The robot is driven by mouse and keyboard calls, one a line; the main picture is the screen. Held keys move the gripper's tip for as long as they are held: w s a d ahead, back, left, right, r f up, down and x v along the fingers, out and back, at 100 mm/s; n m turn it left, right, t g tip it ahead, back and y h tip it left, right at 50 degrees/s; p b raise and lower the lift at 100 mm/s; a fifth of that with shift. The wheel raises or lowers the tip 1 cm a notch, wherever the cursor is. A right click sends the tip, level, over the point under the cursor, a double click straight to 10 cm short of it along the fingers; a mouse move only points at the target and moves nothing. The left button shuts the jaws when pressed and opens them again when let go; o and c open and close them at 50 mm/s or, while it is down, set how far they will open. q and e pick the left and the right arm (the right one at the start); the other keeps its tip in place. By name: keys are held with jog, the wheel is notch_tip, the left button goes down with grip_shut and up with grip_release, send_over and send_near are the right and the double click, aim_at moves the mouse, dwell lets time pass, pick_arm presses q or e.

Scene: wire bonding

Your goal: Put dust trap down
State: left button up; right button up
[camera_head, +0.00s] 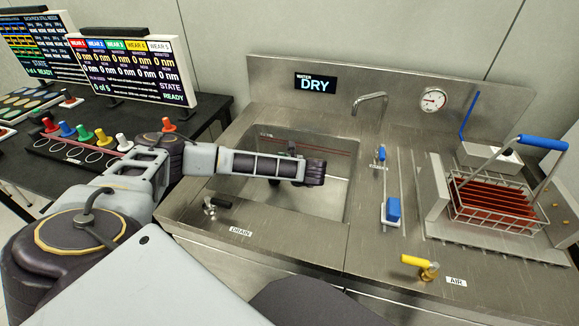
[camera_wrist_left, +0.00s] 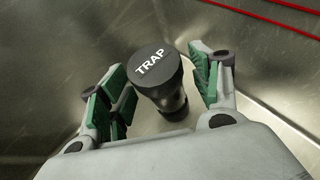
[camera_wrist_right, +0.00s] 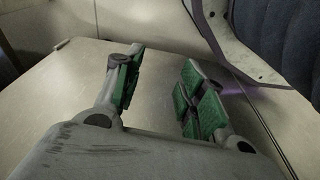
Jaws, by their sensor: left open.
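The dust trap (camera_wrist_left: 152,68) is a dark, waisted piece with a round cap lettered TRAP. In the left wrist view it sits between the fingers of my left gripper (camera_wrist_left: 164,76), cap toward the camera, with bare sink metal around it. The fingers are open, with a visible gap on the right side; contact on the left is hard to tell. In the head view my left arm reaches over the sink (camera_head: 338,205), and the trap cannot be made out there. My right gripper (camera_wrist_right: 162,66) is open and empty in the right wrist view, above a plain pale surface.
A DRAIN lever (camera_head: 212,206) is at the sink's front left, and a faucet (camera_head: 370,103) stands behind. Blue handles (camera_head: 392,209), a yellow AIR valve (camera_head: 420,265) and a wire basket with red plates (camera_head: 497,190) are to the right. Coloured pegs (camera_head: 83,133) line the left table.

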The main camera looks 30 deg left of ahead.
pick_arm(q)
jog(key=p+v, duration=0.6)
jog(key=v, duration=0.5)
jog(key=shift+p, duration=0.35)
pick_arm(e)
jog(key=s+d+f, duration=0.7)
jog(key=s+f, duration=0.2)
jog(key=f, duration=0.3)
jog(key=shift+d+f+h, duration=0.2)
jog(key=shift+d+h, duration=0.2)
